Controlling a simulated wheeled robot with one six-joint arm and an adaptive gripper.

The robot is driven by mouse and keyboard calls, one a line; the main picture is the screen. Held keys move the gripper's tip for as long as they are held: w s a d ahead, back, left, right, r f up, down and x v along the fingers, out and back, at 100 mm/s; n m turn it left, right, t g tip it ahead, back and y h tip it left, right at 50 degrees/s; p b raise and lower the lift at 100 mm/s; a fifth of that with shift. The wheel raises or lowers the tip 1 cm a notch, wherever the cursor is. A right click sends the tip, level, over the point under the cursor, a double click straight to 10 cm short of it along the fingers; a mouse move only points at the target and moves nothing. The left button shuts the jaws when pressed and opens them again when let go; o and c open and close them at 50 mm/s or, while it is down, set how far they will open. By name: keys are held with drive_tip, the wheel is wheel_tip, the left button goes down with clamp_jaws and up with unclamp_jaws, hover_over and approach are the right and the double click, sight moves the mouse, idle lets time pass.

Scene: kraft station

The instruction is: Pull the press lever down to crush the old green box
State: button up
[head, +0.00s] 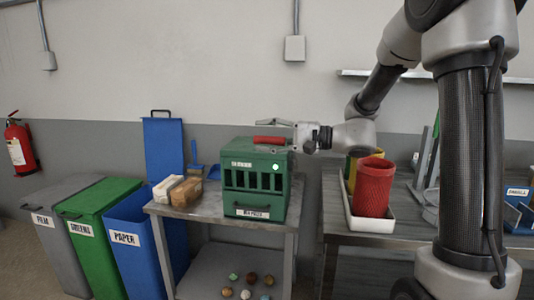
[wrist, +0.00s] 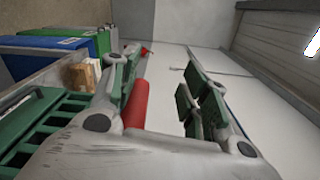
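The green press (head: 252,180) is a slatted green box on the metal table, with a small lit green dot on its upper front. Its red lever handle (head: 270,140) lies level across the top. My gripper (head: 284,135) reaches in from the right at the height of the handle. In the wrist view its two green-padded fingers (wrist: 160,90) are spread apart. The red handle (wrist: 137,105) shows between them, close to the left finger; I cannot tell if they touch. Any old green box inside the press cannot be made out behind the slats.
Two wrapped blocks (head: 178,191) sit left of the press on the table (head: 178,210). Several small round items lie on its lower shelf. Grey, green and blue bins (head: 133,240) stand at left. A white tray (head: 372,223) with red and yellow cups is at right.

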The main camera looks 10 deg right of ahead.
drive_tip(key=shift+r, duration=0.55)
drive_tip(key=shift+d, duration=0.1)
drive_tip(key=v, duration=0.8)
drive_tip(key=shift+s+d, duration=0.2)
drive_tip(key=shift+d, duration=0.15)
drive_tip(key=shift+c, duration=0.2)
